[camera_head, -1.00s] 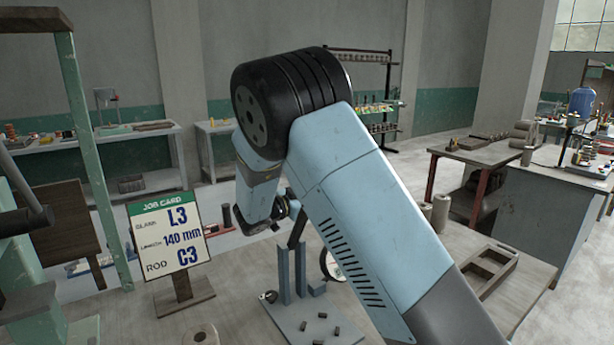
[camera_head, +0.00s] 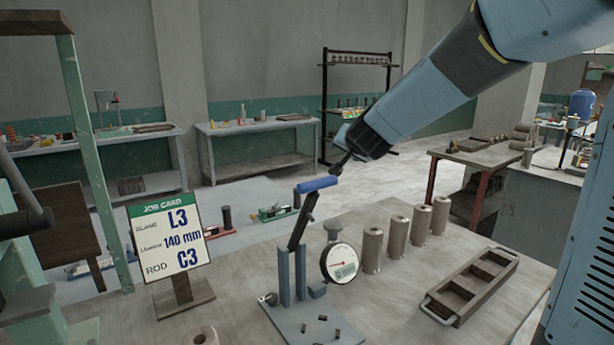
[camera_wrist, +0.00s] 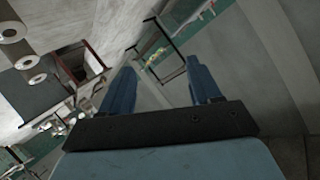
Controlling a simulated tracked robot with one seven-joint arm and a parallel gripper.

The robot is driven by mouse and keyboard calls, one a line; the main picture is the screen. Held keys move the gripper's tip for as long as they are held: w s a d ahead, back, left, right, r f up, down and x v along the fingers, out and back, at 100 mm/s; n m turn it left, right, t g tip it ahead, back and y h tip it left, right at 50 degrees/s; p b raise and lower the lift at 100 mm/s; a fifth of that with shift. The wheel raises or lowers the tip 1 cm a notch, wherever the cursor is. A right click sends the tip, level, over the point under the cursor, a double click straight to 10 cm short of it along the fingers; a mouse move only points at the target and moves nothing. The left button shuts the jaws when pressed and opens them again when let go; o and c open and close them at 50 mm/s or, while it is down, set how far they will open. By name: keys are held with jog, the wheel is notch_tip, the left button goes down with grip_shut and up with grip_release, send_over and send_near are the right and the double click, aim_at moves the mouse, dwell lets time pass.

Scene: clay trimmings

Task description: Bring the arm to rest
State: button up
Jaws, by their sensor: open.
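Several grey cylinders (camera_head: 397,238) stand to the right of the gauge. A tray with compartments (camera_head: 472,282) lies at the front right. The job card (camera_head: 168,236), reading L3, 140 mm, C3, stands left. A tall rack (camera_head: 324,120) is behind.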

jog(key=s+d+f+n+g, duration=0.1)
jog(key=s+d, duration=0.3)
jog(key=s, duration=0.7)
jog(key=s+d+f+n+g, duration=0.1)
jog(key=s+d+g, duration=0.3)
jog(key=s, duration=0.8)
jog(key=s+d+f+n+g+h, duration=0.1)
jog(key=s+d+f+n+g, duration=0.1)
jog(key=s, duration=0.9)
jog(key=d+n, duration=0.1)
jog(key=d, duration=0.1)
jog(key=shift+s+d, duration=0.3)
